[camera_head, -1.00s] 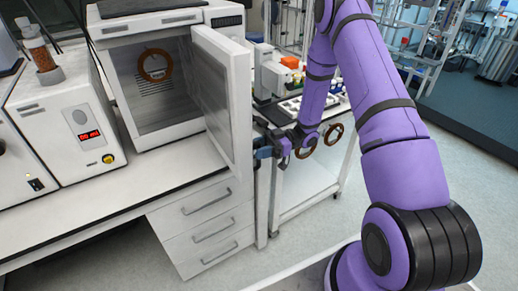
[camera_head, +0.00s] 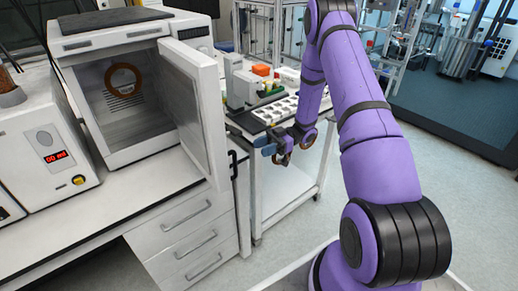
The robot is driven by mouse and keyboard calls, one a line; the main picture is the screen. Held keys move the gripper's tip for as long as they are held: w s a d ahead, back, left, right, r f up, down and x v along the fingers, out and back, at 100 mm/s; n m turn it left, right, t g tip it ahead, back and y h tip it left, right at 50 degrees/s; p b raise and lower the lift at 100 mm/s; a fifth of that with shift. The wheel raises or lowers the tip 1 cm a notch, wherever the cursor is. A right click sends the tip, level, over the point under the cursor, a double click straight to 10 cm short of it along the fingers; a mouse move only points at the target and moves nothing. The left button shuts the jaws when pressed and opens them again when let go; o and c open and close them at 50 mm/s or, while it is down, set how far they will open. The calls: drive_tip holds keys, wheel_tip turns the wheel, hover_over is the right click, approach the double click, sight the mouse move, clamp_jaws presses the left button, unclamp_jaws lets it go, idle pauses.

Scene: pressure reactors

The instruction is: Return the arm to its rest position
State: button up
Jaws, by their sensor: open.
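My purple arm reaches from the lower right up past the top edge and back down to my gripper (camera_head: 264,146). My gripper is small in the picture, with blue-grey fingers pointing left. It is open, and I see nothing held between the fingers. It shows just right of the open oven door's edge, in front of the white side table, with a visible gap to the door. Brown rings show at the wrist.
The white oven (camera_head: 118,105) stands on the left bench (camera_head: 110,210), its door (camera_head: 197,110) swung open toward my arm. A brown ring (camera_head: 125,80) shows inside it. The white side table (camera_head: 275,195) carries racks behind my gripper. Floor is clear at right.

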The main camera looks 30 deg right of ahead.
idle(0.4)
drive_tip(key=w+a+r+m+t+h, duration=0.25)
drive_tip(key=w+r+t+h, duration=0.75)
drive_tip(key=r, duration=0.5)
wheel_tip(320, 180, up, 15)
drive_tip(key=s+d+m+t+h, duration=0.2)
drive_tip(key=s+d+m+h, duration=0.1)
drive_tip(key=m+h, duration=0.4)
drive_tip(key=s+r+m+g+h, duration=0.2)
drive_tip(key=s+r+m+h, duration=0.3)
drive_tip(key=s, duration=0.9)
drive_tip(key=s+a+m+g+y, duration=0.2)
drive_tip(key=s+a, duration=0.2)
drive_tip(key=s, duration=0.6)
drive_tip(key=s+a+m+g+y, duration=0.1)
drive_tip(key=s+a, duration=0.3)
drive_tip(key=s, duration=0.6)
drive_tip(key=shift+s+f+m+g+y, duration=0.35)
drive_tip(key=shift+g+y, duration=0.15)
drive_tip(key=shift+g, duration=0.2)
